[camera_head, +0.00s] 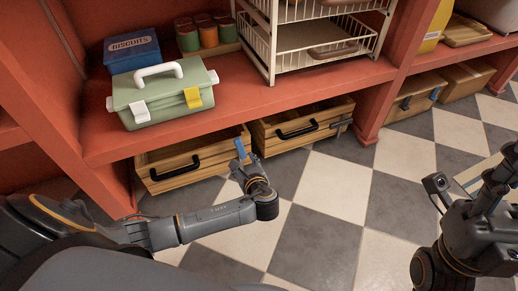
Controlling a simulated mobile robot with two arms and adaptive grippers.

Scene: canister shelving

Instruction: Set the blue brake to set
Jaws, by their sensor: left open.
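A small blue lever, which looks like the blue brake (240,147), stands upright at the right front corner of the left wooden crate (180,176). My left gripper (246,165) is open just below and in front of it, close to the blue lever. I cannot tell whether they touch. The base of the lever is hidden behind the gripper. My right gripper (497,172) is at the right edge of the view, far from the lever, and its finger gap is unclear.
Another wooden crate (300,128) with a grey lever (341,122) stands beside it under the red shelf (240,110). A green box (160,95), a blue biscuit tin (132,52) and a wire rack (320,48) stand above. The checkered floor (325,215) in front is clear.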

